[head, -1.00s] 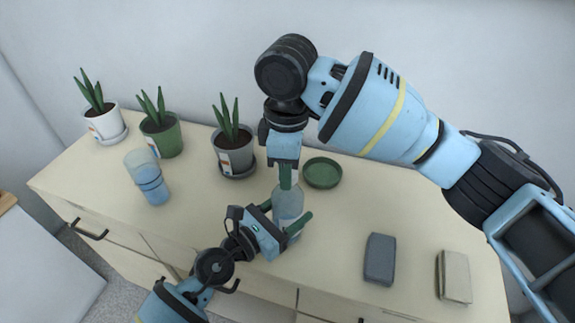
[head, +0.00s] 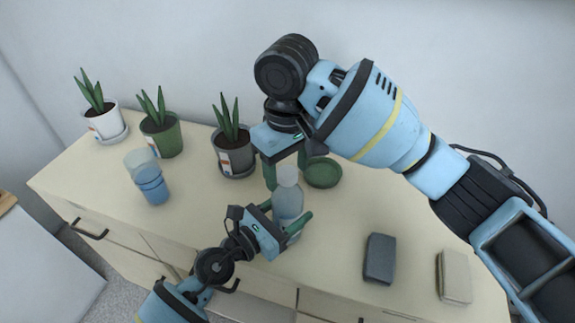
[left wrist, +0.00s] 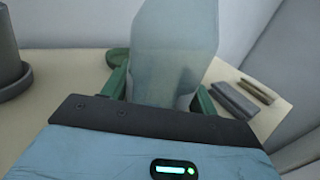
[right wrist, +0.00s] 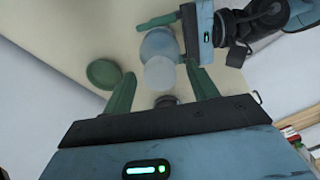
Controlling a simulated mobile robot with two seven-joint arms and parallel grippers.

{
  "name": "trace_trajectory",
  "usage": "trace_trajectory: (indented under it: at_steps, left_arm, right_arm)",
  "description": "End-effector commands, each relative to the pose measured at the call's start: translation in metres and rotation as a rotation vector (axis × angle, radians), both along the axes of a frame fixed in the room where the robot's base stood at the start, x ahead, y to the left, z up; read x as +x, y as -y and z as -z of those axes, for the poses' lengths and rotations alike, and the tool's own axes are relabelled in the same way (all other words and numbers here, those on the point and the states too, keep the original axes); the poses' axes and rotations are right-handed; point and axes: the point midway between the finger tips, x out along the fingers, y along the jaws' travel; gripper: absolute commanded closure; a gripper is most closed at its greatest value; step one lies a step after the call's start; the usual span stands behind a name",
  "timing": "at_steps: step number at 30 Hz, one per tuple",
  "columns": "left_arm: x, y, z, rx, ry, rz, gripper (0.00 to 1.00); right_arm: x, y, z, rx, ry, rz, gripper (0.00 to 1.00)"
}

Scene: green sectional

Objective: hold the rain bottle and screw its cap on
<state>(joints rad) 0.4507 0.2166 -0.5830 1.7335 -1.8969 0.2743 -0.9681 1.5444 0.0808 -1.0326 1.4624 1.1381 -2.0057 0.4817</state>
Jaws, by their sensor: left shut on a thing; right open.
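The rain bottle (head: 288,205) is translucent blue-grey and stands upright near the middle of the cabinet top. My left gripper (head: 286,214) is shut on its body from the front; the bottle also fills the middle of the left wrist view (left wrist: 172,55). A pale, whitish cap (head: 287,175) sits on top of the bottle and shows as a round disc in the right wrist view (right wrist: 160,74). I cannot tell how tight it is. My right gripper (head: 286,167) points down above the bottle, open, its fingers apart on either side of the cap.
A green dish (head: 323,173) lies just behind the bottle. A grey plant pot (head: 236,160), a green pot (head: 164,140) and a white pot (head: 106,124) stand at the back left, with a blue tumbler (head: 151,180). A dark block (head: 379,259) and beige block (head: 454,277) lie right.

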Motion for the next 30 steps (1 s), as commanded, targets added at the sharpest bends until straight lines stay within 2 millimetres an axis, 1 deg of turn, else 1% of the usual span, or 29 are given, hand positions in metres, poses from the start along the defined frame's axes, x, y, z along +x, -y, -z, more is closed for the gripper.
trace_trajectory:
  at_steps: [5, 8, 18, 22, 25, 30]
  left_arm:
    - [0.000, 0.000, 0.000, 0.000, 0.000, 0.000, 1.00]
    - [0.000, 0.000, 0.000, 0.000, 0.000, 0.000, 1.00]
    - [0.000, 0.000, 0.000, 0.000, 0.000, 0.000, 1.00]
    - [0.000, 0.000, 0.000, 0.000, 0.000, 0.000, 1.00]
    - [0.000, 0.000, 0.000, 0.000, 0.000, 0.000, 1.00]
    - [0.000, 0.000, 0.000, 0.000, 0.000, 0.000, 1.00]
  right_arm:
    - [0.000, 0.000, -0.006, 0.000, 0.001, -0.001, 0.42]
    - [0.001, 0.000, -0.018, 0.000, 0.004, -0.001, 0.42]
    - [0.001, 0.001, -0.083, -0.001, 0.005, 0.002, 0.42]
    - [0.001, 0.000, -0.102, 0.000, 0.004, 0.002, 0.42]
    - [0.000, 0.000, -0.112, -0.002, 0.003, 0.001, 0.42]
    - [0.000, 0.000, -0.119, -0.001, 0.001, 0.001, 0.42]
